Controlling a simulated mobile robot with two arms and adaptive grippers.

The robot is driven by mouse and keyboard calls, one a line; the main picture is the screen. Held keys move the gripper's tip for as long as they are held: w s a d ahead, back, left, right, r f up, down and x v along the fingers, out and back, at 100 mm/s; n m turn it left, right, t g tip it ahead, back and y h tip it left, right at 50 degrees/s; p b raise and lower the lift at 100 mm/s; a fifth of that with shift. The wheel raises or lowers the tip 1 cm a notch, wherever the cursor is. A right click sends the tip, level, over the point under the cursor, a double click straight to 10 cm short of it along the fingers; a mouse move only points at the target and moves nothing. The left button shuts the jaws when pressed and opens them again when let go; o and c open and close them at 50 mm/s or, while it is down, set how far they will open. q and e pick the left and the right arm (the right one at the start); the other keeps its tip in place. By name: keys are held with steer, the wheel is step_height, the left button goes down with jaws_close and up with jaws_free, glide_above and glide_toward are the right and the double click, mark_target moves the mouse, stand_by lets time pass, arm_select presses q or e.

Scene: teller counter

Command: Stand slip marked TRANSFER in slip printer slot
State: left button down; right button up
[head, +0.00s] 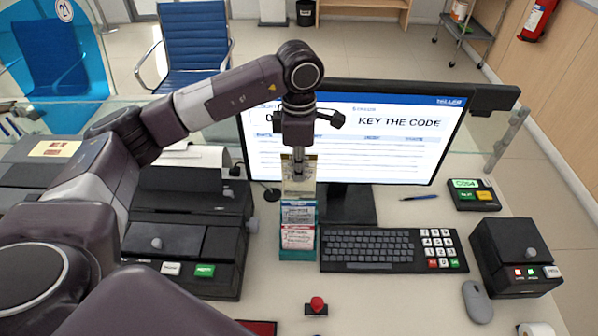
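My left gripper (298,165) points straight down in front of the monitor, above the slip rack. Its fingers overlap a cream slip (299,188) with a yellowish top edge. I cannot tell whether they grip it or only stand in front of it. The teal slip rack (297,254) holds blue-headed slips (297,213) and, lower in front, red-headed slips (298,236). The slip markings are too small to read. The black slip printer (185,205) stands to the left, with white paper (205,156) at its back; my arm partly covers it. My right gripper is not in view.
The monitor (400,140) reads KEY THE CODE. A keyboard (366,248) with a keypad (439,248) lies right of the rack. A red-topped stamp (317,305), mouse (477,301), pen (420,197) and black device (514,256) are also on the counter. Clear counter lies in front of the keyboard.

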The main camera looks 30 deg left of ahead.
arm_select(q)
steer(key=shift+r+p, duration=0.9)
steer(key=shift+r, duration=0.95)
steer(key=shift+a, duration=0.1)
